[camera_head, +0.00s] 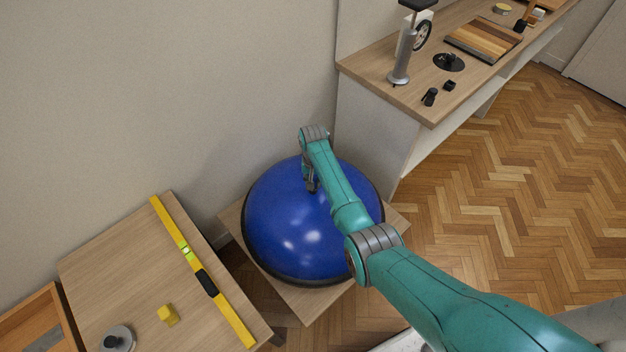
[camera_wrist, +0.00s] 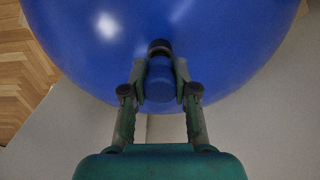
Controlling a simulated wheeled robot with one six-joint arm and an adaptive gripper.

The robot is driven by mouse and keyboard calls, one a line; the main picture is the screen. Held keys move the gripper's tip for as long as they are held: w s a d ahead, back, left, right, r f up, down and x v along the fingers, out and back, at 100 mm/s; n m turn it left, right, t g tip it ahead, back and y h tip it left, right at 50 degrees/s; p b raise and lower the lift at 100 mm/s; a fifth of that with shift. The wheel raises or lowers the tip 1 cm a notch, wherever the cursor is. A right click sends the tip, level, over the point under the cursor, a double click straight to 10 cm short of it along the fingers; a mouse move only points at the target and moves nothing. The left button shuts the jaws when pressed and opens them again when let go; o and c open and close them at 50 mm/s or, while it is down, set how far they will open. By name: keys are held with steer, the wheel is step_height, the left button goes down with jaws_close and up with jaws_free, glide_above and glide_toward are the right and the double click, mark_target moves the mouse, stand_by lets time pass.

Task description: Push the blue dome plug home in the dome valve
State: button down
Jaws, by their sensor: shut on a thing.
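The large blue dome (camera_head: 290,235) with a dark rim rests on a low wooden stand, and its glossy surface fills the upper part of the wrist view (camera_wrist: 215,45). My gripper (camera_wrist: 160,80) is shut on the blue dome plug (camera_wrist: 160,82), a small blue cylinder with a dark end. The plug's dark end is at the dome's surface. I cannot tell how deep it sits, and the valve is hidden behind it. In the head view my gripper (camera_head: 312,186) reaches down onto the dome's upper side, and the plug is not clear there.
A bench (camera_head: 437,106) at upper right holds a pump (camera_head: 401,55) and small parts. A wall stands behind the dome; parquet floor is open at right.

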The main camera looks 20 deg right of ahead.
steer(key=shift+f, duration=0.9)
steer(key=c, duration=0.8)
jaws_free()
step_height(320, 180, up, 12)
steer(key=shift+f, duration=0.15)
